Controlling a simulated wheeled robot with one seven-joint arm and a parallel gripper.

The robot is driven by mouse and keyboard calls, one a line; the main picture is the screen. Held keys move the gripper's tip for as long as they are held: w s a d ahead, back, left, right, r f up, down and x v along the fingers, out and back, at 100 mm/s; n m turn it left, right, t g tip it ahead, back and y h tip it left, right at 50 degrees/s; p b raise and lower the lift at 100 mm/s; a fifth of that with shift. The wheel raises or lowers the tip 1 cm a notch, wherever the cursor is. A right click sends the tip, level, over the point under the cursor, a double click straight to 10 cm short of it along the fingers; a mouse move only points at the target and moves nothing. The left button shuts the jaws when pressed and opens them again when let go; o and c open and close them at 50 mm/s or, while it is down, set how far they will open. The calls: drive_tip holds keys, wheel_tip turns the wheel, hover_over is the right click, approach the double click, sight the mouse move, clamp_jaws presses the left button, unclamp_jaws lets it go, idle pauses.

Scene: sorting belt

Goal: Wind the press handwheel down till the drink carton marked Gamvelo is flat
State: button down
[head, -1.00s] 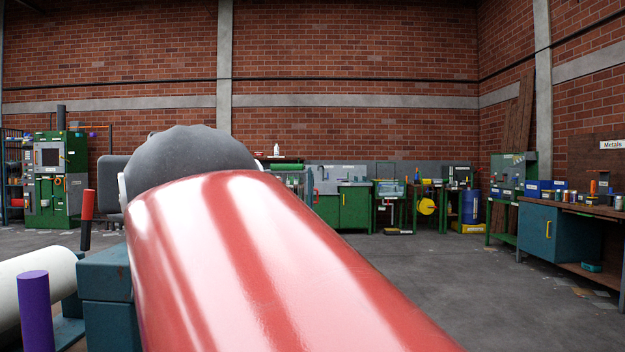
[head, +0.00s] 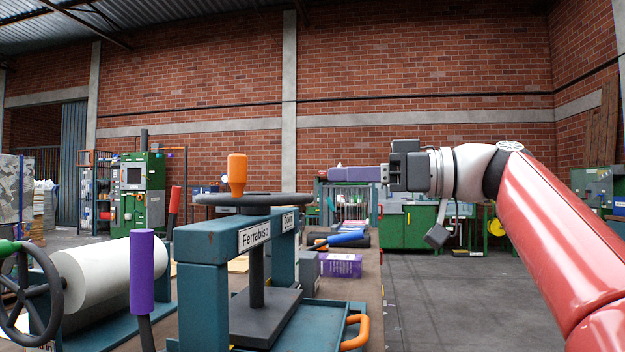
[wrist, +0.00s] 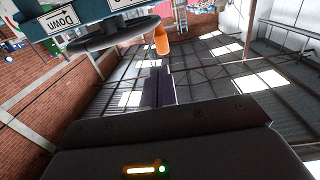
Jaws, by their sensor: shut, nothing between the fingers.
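The press (head: 205,285) is a teal frame with a "Ferrabiso" label and a "Down" label. Its dark handwheel (head: 215,198) lies flat on top, with an upright orange knob (head: 237,175) on its rim. A spindle runs down to a dark plate (head: 265,315). I see no carton under the plate. The wrist view shows the wheel (wrist: 110,38) and knob (wrist: 161,40) beyond my purple fingers (wrist: 158,90).
A purple-gripped lever (head: 142,272), a red-gripped lever (head: 174,200) and a white roller (head: 110,275) stand left of the press. An orange handle (head: 357,332) sticks out at its front right. Blue-handled tools (head: 342,238) lie behind it. The floor at right is clear.

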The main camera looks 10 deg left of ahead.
sight(243, 176)
drive_tip(key=w+a+p, duration=0.1)
drive_tip(key=a+p, duration=0.1)
drive_tip(key=a, duration=1)
drive_tip(key=shift+w+a, duration=0.3)
drive_tip(key=shift+w, duration=0.1)
drive_tip(key=shift+s+a+f+b, duration=0.1)
drive_tip(key=shift+s+a+b, duration=0.25)
drive_tip(key=shift+a, duration=0.35)
